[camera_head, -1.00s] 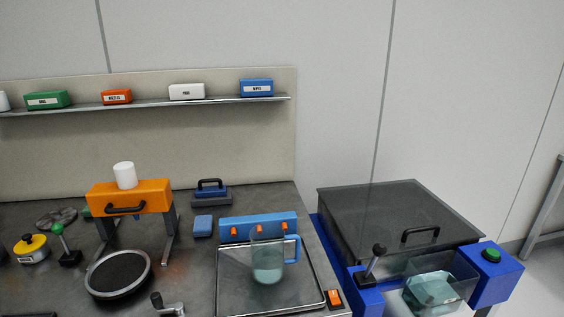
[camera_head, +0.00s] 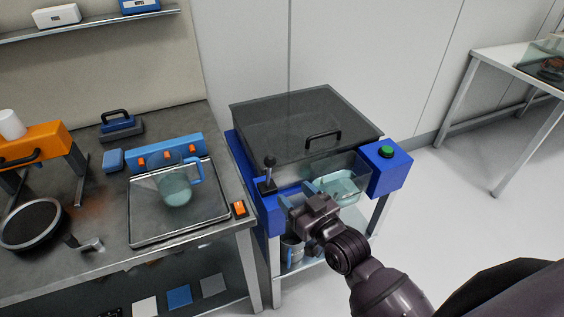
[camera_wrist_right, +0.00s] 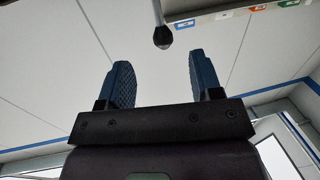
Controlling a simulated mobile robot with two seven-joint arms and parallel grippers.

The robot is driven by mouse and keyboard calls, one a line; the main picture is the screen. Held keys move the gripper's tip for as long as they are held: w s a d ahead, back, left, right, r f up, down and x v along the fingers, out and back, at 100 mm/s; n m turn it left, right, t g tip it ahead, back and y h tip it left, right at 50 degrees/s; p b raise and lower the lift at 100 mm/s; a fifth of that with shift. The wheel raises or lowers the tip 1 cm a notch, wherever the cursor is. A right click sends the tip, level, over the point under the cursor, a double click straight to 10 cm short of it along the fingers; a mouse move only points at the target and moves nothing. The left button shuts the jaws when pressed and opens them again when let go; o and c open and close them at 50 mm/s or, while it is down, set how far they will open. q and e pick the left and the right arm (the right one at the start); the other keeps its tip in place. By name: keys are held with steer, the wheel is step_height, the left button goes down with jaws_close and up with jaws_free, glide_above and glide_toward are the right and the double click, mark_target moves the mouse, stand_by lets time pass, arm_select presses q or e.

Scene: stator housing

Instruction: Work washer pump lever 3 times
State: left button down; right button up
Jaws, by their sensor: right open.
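The washer is a blue unit with a dark, see-through lid (camera_head: 305,118) that is shut. Its pump lever (camera_head: 268,172), a thin rod with a black knob, stands up from the blue block at the washer's left front. My right gripper (camera_head: 287,205) is just in front of and below the lever, apart from it. In the right wrist view the open, empty blue fingers (camera_wrist_right: 156,82) point toward the lever's black knob (camera_wrist_right: 162,37), which hangs beyond the gap between them. My left gripper is not in view.
A clear basin (camera_head: 340,186) with liquid sits at the washer's front, beside a blue block with a green button (camera_head: 386,152). Left is a metal bench with a blue-handled jug (camera_head: 176,190) on a tray and an orange switch (camera_head: 239,208). Floor at right is clear.

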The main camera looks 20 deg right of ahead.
mark_target(270, 164)
steer(key=shift+r+x, duration=0.15)
steer(key=shift+x, duration=2.55)
steer(key=shift+r+x, duration=0.1)
steer(key=shift+x, duration=2.65)
jaws_close()
steer(key=shift+w+r+p, duration=0.3)
steer(key=shift+r+p, duration=0.05)
steer(key=shift+p, duration=0.4)
steer(key=shift+w+r+p, duration=0.15)
steer(key=shift+w+p, duration=0.35)
steer(key=shift+w, duration=0.75)
